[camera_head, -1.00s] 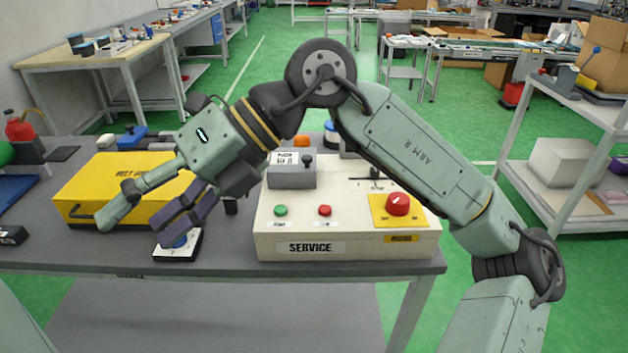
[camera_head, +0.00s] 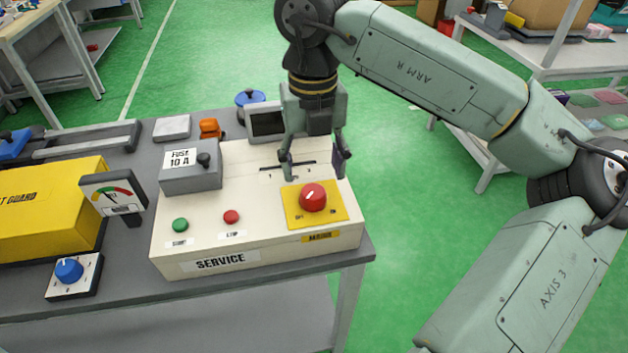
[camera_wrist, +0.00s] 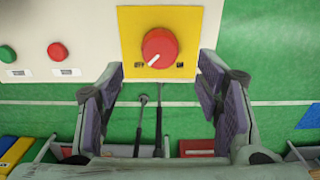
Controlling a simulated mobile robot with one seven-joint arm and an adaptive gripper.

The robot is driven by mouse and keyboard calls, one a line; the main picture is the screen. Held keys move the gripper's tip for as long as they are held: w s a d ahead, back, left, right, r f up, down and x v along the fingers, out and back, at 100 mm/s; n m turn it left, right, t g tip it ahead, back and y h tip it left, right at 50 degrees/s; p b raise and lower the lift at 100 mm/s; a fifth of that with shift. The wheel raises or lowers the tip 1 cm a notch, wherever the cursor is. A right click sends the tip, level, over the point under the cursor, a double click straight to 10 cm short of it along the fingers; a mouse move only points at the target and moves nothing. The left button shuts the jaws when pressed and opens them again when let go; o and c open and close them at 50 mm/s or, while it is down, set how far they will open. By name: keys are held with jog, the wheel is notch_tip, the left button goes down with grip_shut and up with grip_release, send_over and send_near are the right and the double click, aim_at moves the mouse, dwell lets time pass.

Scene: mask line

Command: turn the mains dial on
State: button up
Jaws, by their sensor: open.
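The mains dial (camera_head: 313,197) is a red round knob on a yellow plate (camera_head: 334,214) at the right of the cream SERVICE box (camera_head: 262,185). In the wrist view, the dial (camera_wrist: 159,47) has a white pointer aimed lower left, toward the left of two small labels. My gripper (camera_head: 314,165) points down above the box, just behind the dial in the head view. Its fingers are apart with nothing between them. In the wrist view, the dial lies ahead of the gap between the fingertips (camera_wrist: 162,75), apart from both fingers.
A green button (camera_head: 180,225) and a red button (camera_head: 231,217) sit left of the dial. A grey fuse box (camera_head: 191,180), a gauge (camera_head: 113,192), a blue knob (camera_head: 69,270) and a yellow case (camera_head: 45,215) stand further left. A dark screen (camera_head: 266,122) is behind.

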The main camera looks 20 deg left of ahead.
aim_at(313, 191)
notch_tip(313, 191, down, 6)
jog(key=shift+p, duration=0.55)
jog(key=shift+c, duration=0.3)
jog(key=c, duration=1.1)
